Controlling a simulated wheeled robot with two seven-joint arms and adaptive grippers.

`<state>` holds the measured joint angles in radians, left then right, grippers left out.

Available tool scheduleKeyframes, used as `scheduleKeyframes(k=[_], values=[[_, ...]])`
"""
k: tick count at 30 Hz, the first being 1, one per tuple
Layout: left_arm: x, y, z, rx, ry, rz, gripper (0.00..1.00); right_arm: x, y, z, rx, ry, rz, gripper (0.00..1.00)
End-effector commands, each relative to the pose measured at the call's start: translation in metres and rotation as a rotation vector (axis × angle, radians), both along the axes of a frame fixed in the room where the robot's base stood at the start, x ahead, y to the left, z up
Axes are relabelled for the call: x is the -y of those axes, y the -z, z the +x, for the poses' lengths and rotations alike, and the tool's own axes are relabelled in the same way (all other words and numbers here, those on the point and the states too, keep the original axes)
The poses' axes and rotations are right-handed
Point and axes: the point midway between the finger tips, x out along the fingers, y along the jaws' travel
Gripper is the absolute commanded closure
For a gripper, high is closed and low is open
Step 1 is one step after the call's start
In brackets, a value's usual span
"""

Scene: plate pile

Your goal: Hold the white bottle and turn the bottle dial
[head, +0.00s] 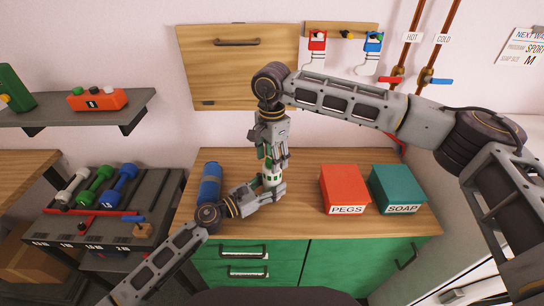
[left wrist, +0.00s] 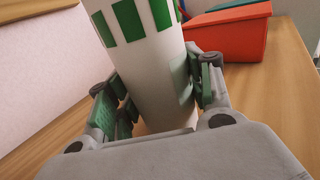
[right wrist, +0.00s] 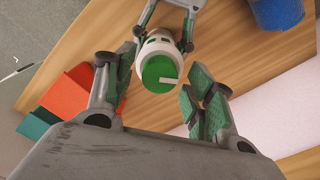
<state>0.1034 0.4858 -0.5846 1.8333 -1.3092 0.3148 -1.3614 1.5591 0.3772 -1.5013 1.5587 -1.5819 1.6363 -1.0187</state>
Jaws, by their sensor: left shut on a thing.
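The white bottle (head: 271,179) with green square marks stands upright on the wooden counter. My left gripper (head: 272,190) is shut on its lower body from the left; the bottle (left wrist: 150,60) also fills the middle of the left wrist view between the fingers. The green dial (right wrist: 158,72) with a white pointer mark sits on top of the bottle in the right wrist view. My right gripper (head: 273,160) points down above the bottle. Its fingers are open, apart on either side of the dial, and they do not appear to touch it.
A red PEGS box (head: 345,188) and a teal SOAP box (head: 397,188) stand to the right on the counter. A blue cylinder (head: 210,184) stands to the left, near my left wrist. The counter (head: 306,222) is bare in front of the boxes.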

Motion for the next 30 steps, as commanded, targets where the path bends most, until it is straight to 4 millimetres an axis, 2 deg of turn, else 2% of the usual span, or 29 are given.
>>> scheduleKeyframes(k=[1, 10, 20, 30], values=[[0.0001, -0.0002, 0.0001, 0.0, 0.0, 0.0, 0.87, 0.0001, -0.0002, 0.0001, 0.0, 0.0, 0.0, 0.54], [0.0001, -0.0002, 0.0, 0.0, 0.0, 0.0, 0.87, 0.0, -0.0004, 0.0001, 0.0, 0.0, 0.0, 0.92], [0.0002, -0.0002, -0.0001, 0.0, 0.0, 0.0, 0.87, -0.0001, -0.0005, 0.0003, 0.001, 0.027, 0.001, 0.92], [0.0003, -0.0002, -0.0002, 0.0, 0.001, 0.0, 0.87, -0.0002, -0.0009, 0.0005, 0.001, 0.17, 0.0, 0.92]])
